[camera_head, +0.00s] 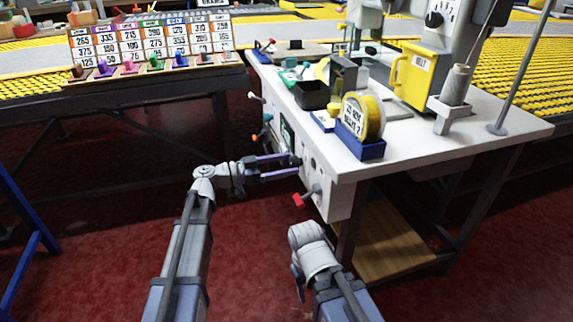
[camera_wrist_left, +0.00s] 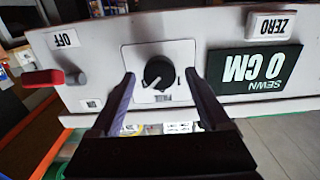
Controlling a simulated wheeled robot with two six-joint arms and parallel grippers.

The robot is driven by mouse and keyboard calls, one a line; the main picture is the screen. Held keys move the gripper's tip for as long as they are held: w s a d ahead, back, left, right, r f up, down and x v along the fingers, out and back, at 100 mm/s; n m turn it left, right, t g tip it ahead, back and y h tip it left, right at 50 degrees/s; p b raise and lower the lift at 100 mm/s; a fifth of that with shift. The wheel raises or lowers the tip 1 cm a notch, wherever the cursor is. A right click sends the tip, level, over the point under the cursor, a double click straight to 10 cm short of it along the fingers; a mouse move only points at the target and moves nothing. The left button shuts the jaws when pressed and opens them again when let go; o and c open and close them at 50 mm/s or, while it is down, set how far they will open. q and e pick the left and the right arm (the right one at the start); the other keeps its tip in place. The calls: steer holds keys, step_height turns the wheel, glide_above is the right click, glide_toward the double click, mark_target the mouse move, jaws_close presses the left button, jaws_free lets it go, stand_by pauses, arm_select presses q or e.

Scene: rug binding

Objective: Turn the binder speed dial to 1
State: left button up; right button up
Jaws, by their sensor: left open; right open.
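The speed dial (camera_wrist_left: 158,73) is a round black knob on a pale plate in the left wrist view, which shows the panel upside down. Its white mark points to the lower left of the picture; the scale numbers are not readable. My left gripper (camera_head: 296,166) is open at the front panel of the white binder table. In the left wrist view its two fingers (camera_wrist_left: 160,80) stand on either side of the knob, with gaps between. My right gripper (camera_head: 297,284) is low in front of the table, mostly hidden by its own wrist, and holds nothing visible.
A red-handled lever (camera_head: 304,199) sticks out from the panel beside an OFF label (camera_wrist_left: 66,40). A yellow binding roll (camera_head: 363,114) stands on the tabletop. Red floor lies open in front.

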arm_select(q)
steer(key=shift+d, duration=0.25)
jaws_close()
stand_by(0.6)
